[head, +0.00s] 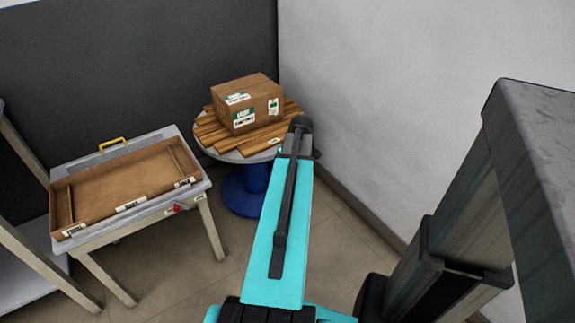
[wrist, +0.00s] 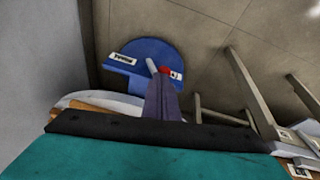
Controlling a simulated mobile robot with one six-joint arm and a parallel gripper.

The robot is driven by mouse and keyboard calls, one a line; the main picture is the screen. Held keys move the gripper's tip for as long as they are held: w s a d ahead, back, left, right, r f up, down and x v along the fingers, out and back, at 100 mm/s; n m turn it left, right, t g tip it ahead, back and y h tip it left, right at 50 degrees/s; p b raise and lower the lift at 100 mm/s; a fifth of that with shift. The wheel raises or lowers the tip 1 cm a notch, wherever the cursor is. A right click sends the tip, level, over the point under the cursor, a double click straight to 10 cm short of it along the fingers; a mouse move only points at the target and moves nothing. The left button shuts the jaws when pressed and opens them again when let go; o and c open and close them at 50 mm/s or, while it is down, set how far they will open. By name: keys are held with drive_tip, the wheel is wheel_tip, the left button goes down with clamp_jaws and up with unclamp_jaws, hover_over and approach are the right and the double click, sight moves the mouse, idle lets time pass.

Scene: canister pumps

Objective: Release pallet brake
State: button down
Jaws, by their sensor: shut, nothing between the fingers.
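The round pallet table (head: 228,155) has a pale top on a blue pedestal (head: 245,190). In the wrist view its blue base (wrist: 150,52) lies on the floor with a white label. A small red part (wrist: 164,71) with a white tag and a pale rod shows against the base; I take it for the brake, but it is partly hidden. My gripper (wrist: 160,84) is shut and empty, its grey-purple fingers pointing towards the red part. I cannot tell whether they touch. In the head view my arm hides the gripper.
A cardboard box (head: 246,104) sits on wooden boards (head: 212,131) on the round top. To the left stands a table (head: 205,187) with a wooden tray (head: 125,190), a yellow handle (head: 112,144) and a red lever (head: 178,207). A pale wall (head: 400,90) is close on the right.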

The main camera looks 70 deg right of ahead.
drive_tip(key=shift+a, duration=0.1)
drive_tip(key=shift+s+d+f, duration=0.1)
drive_tip(key=shift+s+d, duration=0.05)
drive_tip(key=shift+d, duration=0.1)
idle(0.6)
drive_tip(key=shift+s+d+f, duration=0.25)
drive_tip(key=shift+s+d, duration=0.15)
drive_tip(key=shift+s, duration=0.05)
idle(0.4)
drive_tip(key=d+p+v, duration=0.3)
drive_tip(key=v, duration=1)
drive_tip(key=shift+s+r+p, duration=0.2)
drive_tip(key=shift+r+p, duration=0.2)
drive_tip(key=shift+r, duration=0.05)
